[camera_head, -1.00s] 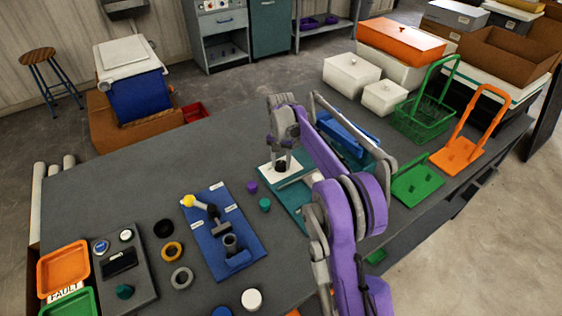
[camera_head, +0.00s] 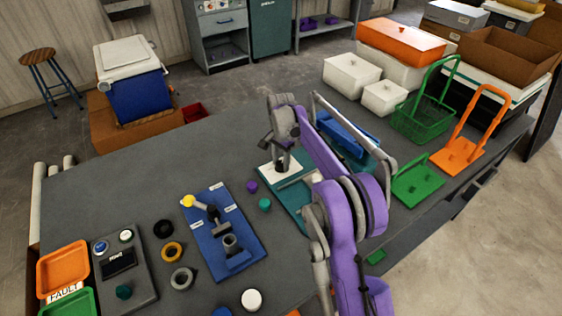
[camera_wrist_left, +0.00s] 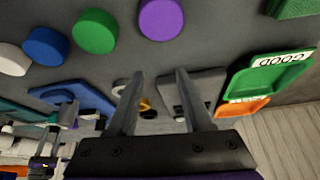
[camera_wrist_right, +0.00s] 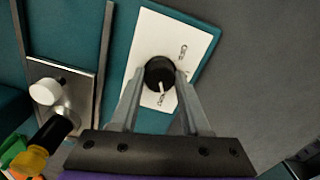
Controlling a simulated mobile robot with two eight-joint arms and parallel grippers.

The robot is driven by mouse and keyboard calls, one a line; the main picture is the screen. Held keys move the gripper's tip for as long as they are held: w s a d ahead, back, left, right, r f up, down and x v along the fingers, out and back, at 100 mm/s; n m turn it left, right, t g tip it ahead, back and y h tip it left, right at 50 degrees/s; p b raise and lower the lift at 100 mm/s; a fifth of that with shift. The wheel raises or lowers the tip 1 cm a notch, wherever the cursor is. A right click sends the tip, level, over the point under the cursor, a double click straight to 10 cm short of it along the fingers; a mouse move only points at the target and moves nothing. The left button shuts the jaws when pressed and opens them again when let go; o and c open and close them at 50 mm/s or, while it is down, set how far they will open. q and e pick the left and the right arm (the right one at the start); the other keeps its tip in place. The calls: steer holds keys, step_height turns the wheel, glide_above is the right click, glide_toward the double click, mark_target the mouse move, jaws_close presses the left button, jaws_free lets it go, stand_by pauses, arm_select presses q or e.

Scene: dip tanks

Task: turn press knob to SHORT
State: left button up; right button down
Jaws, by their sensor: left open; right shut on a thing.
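The press knob (camera_wrist_right: 160,72) is a round black knob with a pale pointer line, mounted on a white plate (camera_wrist_right: 195,42) with small dark lettering too blurred to read. My right gripper (camera_wrist_right: 155,82) is shut on the knob, with one finger on each side. The pointer faces toward the gripper's palm in the right wrist view. In the head view the right gripper (camera_head: 281,160) sits over the white plate of the teal press base (camera_head: 293,197) and mostly hides the knob. My left gripper (camera_wrist_left: 158,85) is open and empty above the table.
A blue fixture board (camera_head: 218,205) with a yellow-tipped lever lies left of the press. A purple cap (camera_head: 252,187) and a teal cap (camera_head: 265,205) lie between them. A dark control box (camera_head: 123,270) and FAULT tray (camera_head: 63,268) are at front left. The table's back left is clear.

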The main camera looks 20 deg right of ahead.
mark_target(281, 163)
steer(key=shift+c, duration=1.8)
jaws_free()
step_height(281, 163, up, 11)
steer(key=shift+p, duration=0.4)
steer(key=shift+f, duration=0.1)
